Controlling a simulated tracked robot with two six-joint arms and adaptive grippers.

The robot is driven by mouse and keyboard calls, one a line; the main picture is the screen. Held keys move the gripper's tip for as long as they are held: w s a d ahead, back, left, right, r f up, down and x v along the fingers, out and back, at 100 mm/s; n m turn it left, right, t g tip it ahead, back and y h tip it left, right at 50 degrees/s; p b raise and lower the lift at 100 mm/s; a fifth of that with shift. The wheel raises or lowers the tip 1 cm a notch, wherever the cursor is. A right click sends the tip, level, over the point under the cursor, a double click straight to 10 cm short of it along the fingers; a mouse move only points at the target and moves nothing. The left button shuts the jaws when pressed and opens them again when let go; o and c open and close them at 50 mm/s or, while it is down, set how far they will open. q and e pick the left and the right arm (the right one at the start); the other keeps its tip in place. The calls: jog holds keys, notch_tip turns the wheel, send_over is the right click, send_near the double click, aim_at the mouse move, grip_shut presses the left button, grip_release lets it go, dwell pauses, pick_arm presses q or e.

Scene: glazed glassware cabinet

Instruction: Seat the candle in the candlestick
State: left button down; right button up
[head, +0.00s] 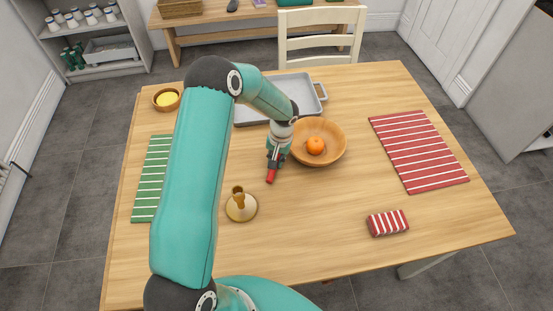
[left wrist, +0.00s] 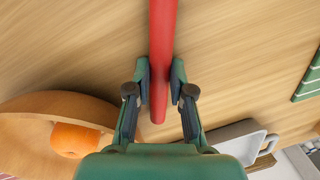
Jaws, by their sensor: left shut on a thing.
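The red candle (head: 271,176) is held by my left gripper (head: 275,162) above the table, just left of the wooden bowl. In the left wrist view the candle (left wrist: 161,50) runs between the two fingers of the left gripper (left wrist: 160,84), which are shut on it. The brass-coloured candlestick (head: 241,207) stands on the table, below and left of the candle in the head view, apart from it. The candlestick does not show in the left wrist view. My right gripper is not in view.
A wooden bowl (head: 333,154) with an orange (head: 315,145) stands right of the gripper, a grey tray (head: 291,87) behind. A green striped mat (head: 150,180) lies left; a red striped mat (head: 420,150) and striped block (head: 388,222) lie right. The front middle is clear.

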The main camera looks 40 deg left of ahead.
pick_arm(q)
jog(key=shift+f, duration=0.2)
jog(key=c, duration=1)
grip_release()
jog(key=shift+r, duration=0.1)
jog(key=shift+c, duration=0.2)
